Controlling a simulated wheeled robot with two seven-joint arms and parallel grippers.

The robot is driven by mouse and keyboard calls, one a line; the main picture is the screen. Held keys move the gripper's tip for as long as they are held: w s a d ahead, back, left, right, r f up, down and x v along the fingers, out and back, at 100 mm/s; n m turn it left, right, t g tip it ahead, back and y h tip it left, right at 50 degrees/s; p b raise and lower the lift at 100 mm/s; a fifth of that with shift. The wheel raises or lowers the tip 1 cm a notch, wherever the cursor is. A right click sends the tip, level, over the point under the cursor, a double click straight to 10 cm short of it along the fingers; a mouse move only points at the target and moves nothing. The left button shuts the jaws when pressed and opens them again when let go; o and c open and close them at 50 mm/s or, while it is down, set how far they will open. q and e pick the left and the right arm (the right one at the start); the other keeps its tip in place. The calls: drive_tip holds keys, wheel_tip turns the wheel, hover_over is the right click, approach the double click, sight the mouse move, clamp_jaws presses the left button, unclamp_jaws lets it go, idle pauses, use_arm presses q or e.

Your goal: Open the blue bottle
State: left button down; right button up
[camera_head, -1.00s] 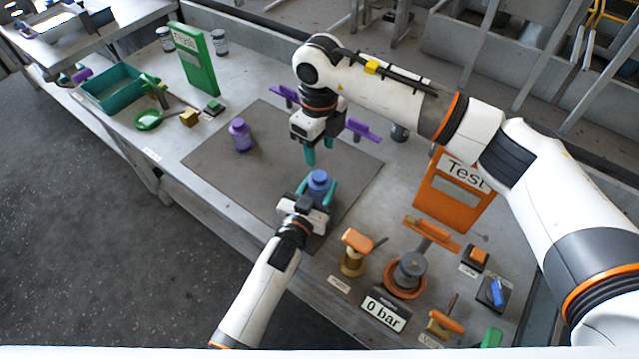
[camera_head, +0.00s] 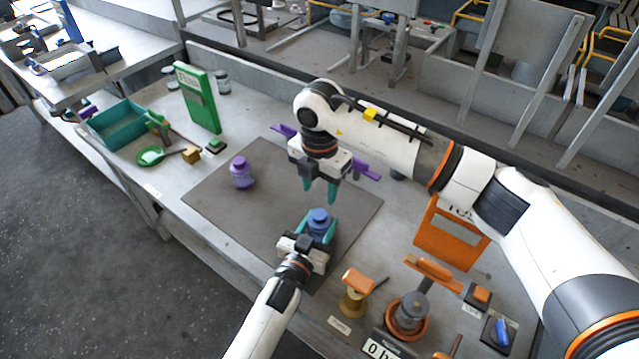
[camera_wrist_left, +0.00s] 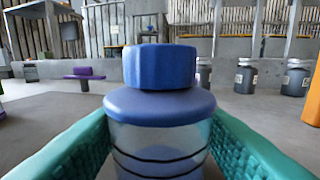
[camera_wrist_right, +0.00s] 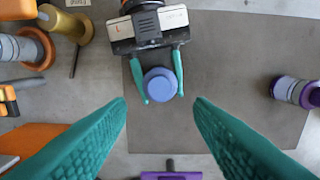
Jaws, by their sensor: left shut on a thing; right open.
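The blue bottle (camera_head: 319,222) stands upright on the dark mat, with its blue cap (camera_wrist_left: 160,66) on top. My left gripper (camera_head: 317,232) is shut around the bottle's body from the near side, its teal fingers on both sides. In the right wrist view the cap (camera_wrist_right: 161,85) is seen from above between the left fingers. My right gripper (camera_head: 319,194) is open and empty, pointing down above the mat, above and a little behind the bottle. In its wrist view its teal fingers (camera_wrist_right: 160,105) are spread wide, with the cap between and beyond their tips.
A purple bottle (camera_head: 242,173) stands on the mat (camera_head: 215,205) to the left. An orange test frame (camera_head: 449,236), a grey and orange device (camera_head: 408,314) and a brass-coloured part with an orange handle (camera_head: 355,292) stand to the right. The mat between the bottles is clear.

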sight(319, 214)
wheel_tip(319, 214, down, 8)
drive_tip(key=shift+r, duration=0.1)
idle(0.4)
